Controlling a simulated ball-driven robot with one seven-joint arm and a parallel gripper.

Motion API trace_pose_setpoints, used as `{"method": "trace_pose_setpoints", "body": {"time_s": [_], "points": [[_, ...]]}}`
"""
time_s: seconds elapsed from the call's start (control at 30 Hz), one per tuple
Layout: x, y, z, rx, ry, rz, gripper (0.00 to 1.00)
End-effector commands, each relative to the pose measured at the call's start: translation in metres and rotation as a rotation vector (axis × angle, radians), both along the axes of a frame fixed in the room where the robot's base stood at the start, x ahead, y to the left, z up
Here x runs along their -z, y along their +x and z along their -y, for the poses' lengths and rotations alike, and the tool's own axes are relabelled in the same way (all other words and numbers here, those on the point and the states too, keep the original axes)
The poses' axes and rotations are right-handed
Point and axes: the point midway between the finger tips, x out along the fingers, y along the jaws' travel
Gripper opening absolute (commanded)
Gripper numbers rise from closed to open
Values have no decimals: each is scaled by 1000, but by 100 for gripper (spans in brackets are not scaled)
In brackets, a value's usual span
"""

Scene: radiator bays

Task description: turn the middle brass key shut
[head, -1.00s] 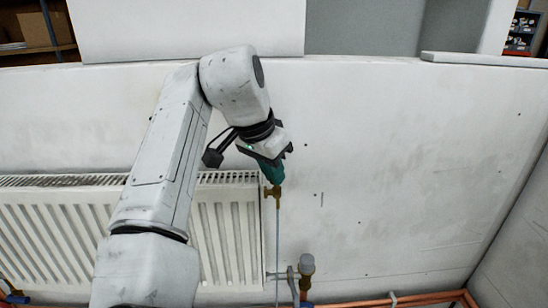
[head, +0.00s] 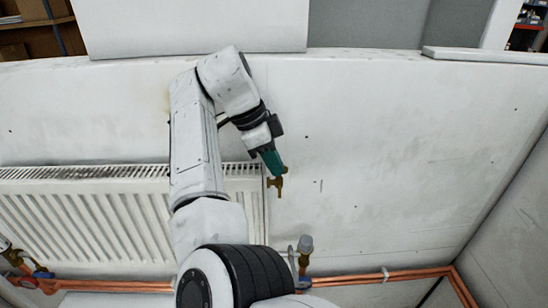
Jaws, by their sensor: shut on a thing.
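In the head view, a small brass key fitting (head: 277,185) sits at the upper right end of the white radiator. My gripper (head: 278,171), with teal jaws, reaches down to it from the upper left and is shut on it at the top. The jaws hide the part they hold. The brass below the jaws shows, with a short arm out to the left side. No other such brass key shows clearly, so I cannot tell its place in the row.
The ribbed white radiator (head: 90,215) hangs on the left of the pale wall (head: 400,150). A white-capped valve (head: 305,245) stands below the key by the copper pipes (head: 370,278). Another valve (head: 35,275) is at lower left. The wall to the right is clear.

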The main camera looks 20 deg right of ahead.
Motion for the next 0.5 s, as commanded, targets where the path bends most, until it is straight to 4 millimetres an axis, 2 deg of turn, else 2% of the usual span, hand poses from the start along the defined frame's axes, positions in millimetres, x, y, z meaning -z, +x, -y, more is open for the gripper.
{"method": "trace_pose_setpoints", "body": {"time_s": [0.5], "points": [[0,1,-1,45,3,1,0]]}}
